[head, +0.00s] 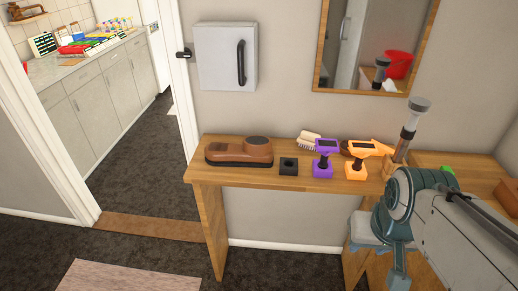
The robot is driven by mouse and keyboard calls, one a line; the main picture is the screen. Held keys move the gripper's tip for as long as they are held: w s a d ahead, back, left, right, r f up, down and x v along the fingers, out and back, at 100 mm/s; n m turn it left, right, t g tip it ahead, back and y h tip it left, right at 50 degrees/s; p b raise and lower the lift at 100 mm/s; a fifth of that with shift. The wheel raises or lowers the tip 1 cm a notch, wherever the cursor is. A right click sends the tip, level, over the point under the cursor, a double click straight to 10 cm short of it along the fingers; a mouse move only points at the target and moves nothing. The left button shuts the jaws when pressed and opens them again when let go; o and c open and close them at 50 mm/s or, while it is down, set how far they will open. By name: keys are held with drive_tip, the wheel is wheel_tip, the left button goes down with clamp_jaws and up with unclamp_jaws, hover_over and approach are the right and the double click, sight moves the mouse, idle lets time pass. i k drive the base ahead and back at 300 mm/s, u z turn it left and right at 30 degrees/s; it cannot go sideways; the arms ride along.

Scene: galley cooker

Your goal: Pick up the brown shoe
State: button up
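The brown shoe (240,151) lies on the left part of a narrow wooden table in the head view. It has a dark sole and a dark round opening toward its right end. Its toe points left, and nothing covers it. My arm shows at the lower right, well apart from the shoe. I cannot make out any gripper fingers in this view.
On the wooden table (225,177), right of the shoe, stand a small black block (288,166), a purple tool (324,158), an orange tool (358,160), a brush (309,141) and a grey torch-like thing (410,125). A mirror (345,75) and white cabinet (222,57) hang above.

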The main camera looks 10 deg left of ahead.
sight(255, 151)
drive_tip(key=u, duration=0.35)
drive_tip(key=i, duration=1.3)
drive_tip(key=z, duration=0.05)
